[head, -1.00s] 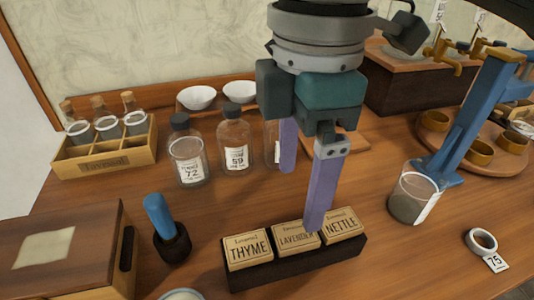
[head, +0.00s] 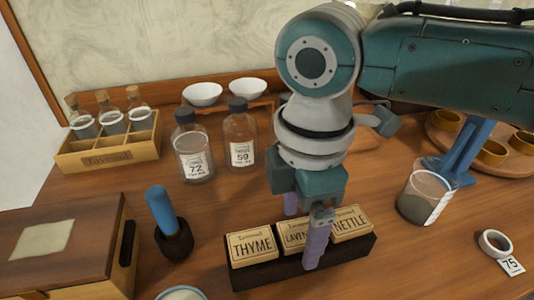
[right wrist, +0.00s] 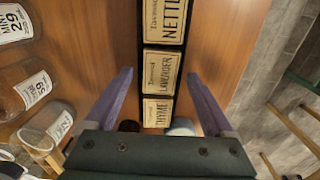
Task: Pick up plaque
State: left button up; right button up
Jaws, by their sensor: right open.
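Three tan plaques stand in a row in a dark holder (head: 290,275): the THYME plaque (head: 251,245), the LAVENDER plaque (head: 291,238) and the NETTLE plaque (head: 352,222). The right wrist view shows NETTLE (right wrist: 165,20), LAVENDER (right wrist: 161,72) and THYME (right wrist: 157,112) in line. My right gripper (head: 301,237) is open and empty above the holder. Its purple fingers (right wrist: 160,75) are on either side of the row near LAVENDER. In the head view the near finger hides part of LAVENDER. Whether the fingers touch a plaque cannot be told. My left gripper is not in view.
A pestle in a dark mortar (head: 174,240) and a wooden box (head: 65,240) stand left of the holder. Labelled bottles (head: 240,140) stand behind. A glass beaker (head: 424,198) and a ring with a 75 tag (head: 495,243) are on the right.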

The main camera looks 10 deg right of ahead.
jog(key=shift+c, duration=0.2)
grip_shut()
dwell(0.4)
jog(key=shift+r, duration=0.1)
